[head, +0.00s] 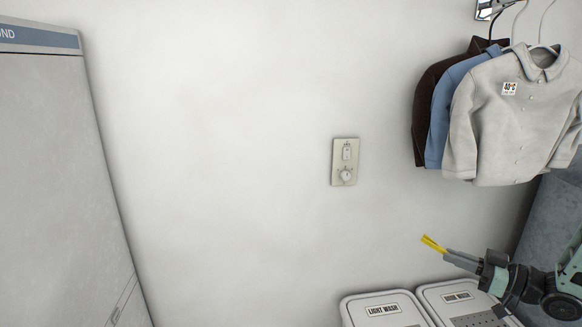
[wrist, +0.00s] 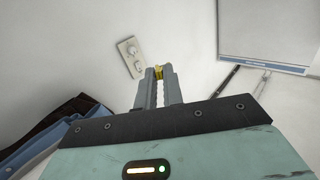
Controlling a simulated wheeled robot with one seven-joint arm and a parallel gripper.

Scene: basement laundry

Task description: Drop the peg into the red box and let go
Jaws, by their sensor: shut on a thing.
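My gripper (head: 449,254) is at the lower right of the head view, in front of the white wall. It is shut on a yellow peg (head: 432,243), which sticks out past the fingertips toward the upper left. In the wrist view the peg (wrist: 158,72) shows as a small yellow piece between the tips of my gripper (wrist: 160,75). No red box shows in either view.
Two pale bins, one labelled light wash (head: 383,310), stand below my gripper. Shirts (head: 510,120) hang above it at the right. A large grey cabinet (head: 60,180) stands at far left.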

